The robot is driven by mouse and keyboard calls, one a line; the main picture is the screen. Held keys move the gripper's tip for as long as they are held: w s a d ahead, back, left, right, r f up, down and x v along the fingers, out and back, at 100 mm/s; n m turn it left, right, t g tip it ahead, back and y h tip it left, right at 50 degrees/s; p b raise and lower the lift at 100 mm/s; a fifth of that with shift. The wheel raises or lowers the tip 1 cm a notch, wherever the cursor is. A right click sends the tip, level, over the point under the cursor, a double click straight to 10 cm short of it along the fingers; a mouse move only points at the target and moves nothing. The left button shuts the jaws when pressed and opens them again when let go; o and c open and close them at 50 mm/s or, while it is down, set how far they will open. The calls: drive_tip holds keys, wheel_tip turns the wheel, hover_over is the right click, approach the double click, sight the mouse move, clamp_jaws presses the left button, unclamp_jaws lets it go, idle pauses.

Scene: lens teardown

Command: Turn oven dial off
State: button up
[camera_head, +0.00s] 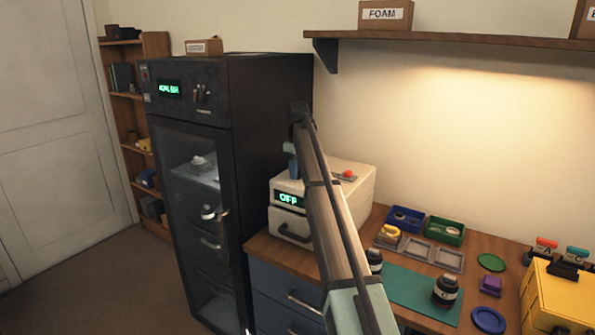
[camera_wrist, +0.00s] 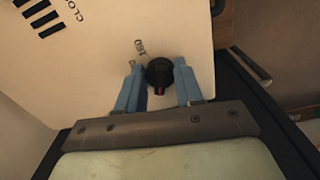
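The oven (camera_head: 358,187) is a cream box on the wooden bench, with a green display (camera_head: 289,198) reading "OFF". Its dial (camera_wrist: 159,72) is a round black knob with a red mark, which points toward the bottom of the wrist view. My gripper (camera_wrist: 160,78) has one blue finger on each side of the dial, close against its edges, and looks shut on it. In the head view, my gripper (camera_head: 291,164) is at the oven's back left part. My arm crosses in front, and the dial cannot be made out there.
A tall dark cabinet (camera_head: 267,130) stands close left of the oven. A red button (camera_head: 348,174) sits on the oven's top. Right are blue (camera_head: 404,219) and green (camera_head: 444,231) bins, dark jars (camera_head: 445,291) and a yellow box (camera_head: 562,300). A shelf (camera_head: 450,40) hangs above.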

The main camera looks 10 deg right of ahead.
drive_tip(key=o, duration=0.4)
drive_tip(key=shift+o, duration=0.2)
wheel_tip(320, 180, up, 14)
idle(0.5)
drive_tip(key=shift+f, duration=0.15)
